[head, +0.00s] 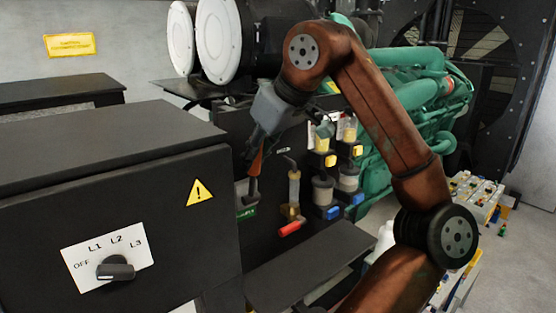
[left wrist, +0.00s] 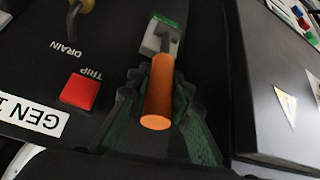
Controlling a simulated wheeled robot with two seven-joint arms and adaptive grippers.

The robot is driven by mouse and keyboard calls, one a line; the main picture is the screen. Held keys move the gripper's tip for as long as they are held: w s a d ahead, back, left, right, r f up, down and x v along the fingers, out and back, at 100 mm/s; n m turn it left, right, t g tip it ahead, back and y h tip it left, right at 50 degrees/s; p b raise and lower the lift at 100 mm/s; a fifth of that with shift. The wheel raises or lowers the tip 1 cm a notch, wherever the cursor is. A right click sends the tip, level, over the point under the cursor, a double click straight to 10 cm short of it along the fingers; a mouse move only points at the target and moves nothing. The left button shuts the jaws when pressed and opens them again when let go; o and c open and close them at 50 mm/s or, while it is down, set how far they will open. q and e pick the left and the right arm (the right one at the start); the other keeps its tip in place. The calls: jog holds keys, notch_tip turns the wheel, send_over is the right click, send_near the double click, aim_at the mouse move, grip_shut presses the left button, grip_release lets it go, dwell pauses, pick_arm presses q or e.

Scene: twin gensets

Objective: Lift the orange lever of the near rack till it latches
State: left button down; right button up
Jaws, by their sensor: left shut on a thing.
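The orange lever (head: 256,163) is on the front of the dark near rack, in the middle of the head view. Its grip points up from a dark pivot above a green label (head: 247,213). In the left wrist view the orange grip (left wrist: 158,95) points toward the camera, between the two dark ridged fingers of my left gripper (left wrist: 158,115). My left gripper (head: 258,140) is shut on the grip, and its fingers partly hide it in the head view. I cannot tell whether the lever is latched. My right gripper is not in view.
A dark cabinet with a selector knob (head: 115,269) stands close on the left. A red-handled valve (head: 290,228) and several filter bowls are right of the lever. In the wrist view a red TRIP button (left wrist: 80,92) is beside the lever. A dark shelf (head: 310,265) juts out below.

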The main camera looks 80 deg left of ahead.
pick_arm(q)
jog(key=shift+a, duration=0.15)
dwell(0.3)
jog(key=c, duration=1.7)
grip_release()
jog(key=shift+s, duration=0.1)
jog(key=shift+c, duration=0.2)
jog(key=shift+r, duration=0.1)
jog(key=v, duration=1.2)
